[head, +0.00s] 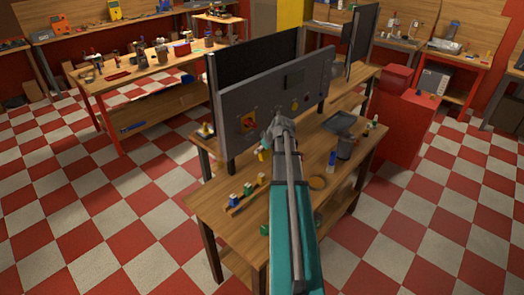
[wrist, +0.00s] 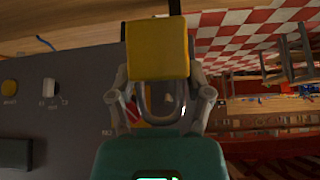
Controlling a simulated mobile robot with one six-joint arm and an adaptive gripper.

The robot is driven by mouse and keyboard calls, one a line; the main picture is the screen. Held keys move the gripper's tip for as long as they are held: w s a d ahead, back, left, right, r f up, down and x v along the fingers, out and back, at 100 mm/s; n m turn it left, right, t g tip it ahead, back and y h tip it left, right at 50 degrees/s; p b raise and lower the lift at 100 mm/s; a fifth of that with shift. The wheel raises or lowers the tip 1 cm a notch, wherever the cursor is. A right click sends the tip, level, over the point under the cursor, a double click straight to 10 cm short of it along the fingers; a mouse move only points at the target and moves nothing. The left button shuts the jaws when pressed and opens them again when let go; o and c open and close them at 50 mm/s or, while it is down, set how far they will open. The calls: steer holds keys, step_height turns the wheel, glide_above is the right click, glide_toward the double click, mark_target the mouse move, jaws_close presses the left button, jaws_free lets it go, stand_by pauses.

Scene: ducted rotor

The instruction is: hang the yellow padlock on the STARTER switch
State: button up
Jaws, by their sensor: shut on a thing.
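The yellow padlock (wrist: 158,50) is in the wrist view, its body between the two fingers of my gripper (wrist: 160,76). My gripper is shut on it. Its grey shackle (wrist: 146,108) shows below the body, toward the gripper's palm. A red rotary switch (wrist: 132,112) on a yellow plate is behind the left finger and partly hidden. In the head view this red and yellow switch (head: 248,122) is on the left of the grey panel (head: 275,95). My gripper (head: 280,124) is just right of it in the picture. I cannot read the STARTER label. Contact with the switch cannot be told.
The panel stands on a wooden bench (head: 225,200). A grey tray (head: 338,123), a dark cup (head: 346,147) and several small padlock-like pieces (head: 246,189) are on it. A red cabinet (head: 408,125) stands at the right. Checkered floor is open at the left.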

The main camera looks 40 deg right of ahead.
steer(key=shift+w+a+f+b, duration=0.1)
steer(key=shift+w+f, duration=0.05)
steer(key=shift+w, duration=1.35)
steer(key=shift+w+a+f+b, duration=0.1)
steer(key=shift+w+a+b, duration=0.05)
steer(key=shift+w, duration=1.35)
steer(key=shift+w+a+f+b, duration=0.1)
steer(key=shift+w+f, duration=0.05)
steer(key=shift+w, duration=1.35)
steer(key=shift+w+f+b, duration=0.5)
steer(key=shift+w+b, duration=0.05)
steer(key=shift+w, duration=0.15)
steer(key=shift+a, duration=0.1)
steer(key=o, duration=1.3)
steer(key=shift+s+f, duration=0.1)
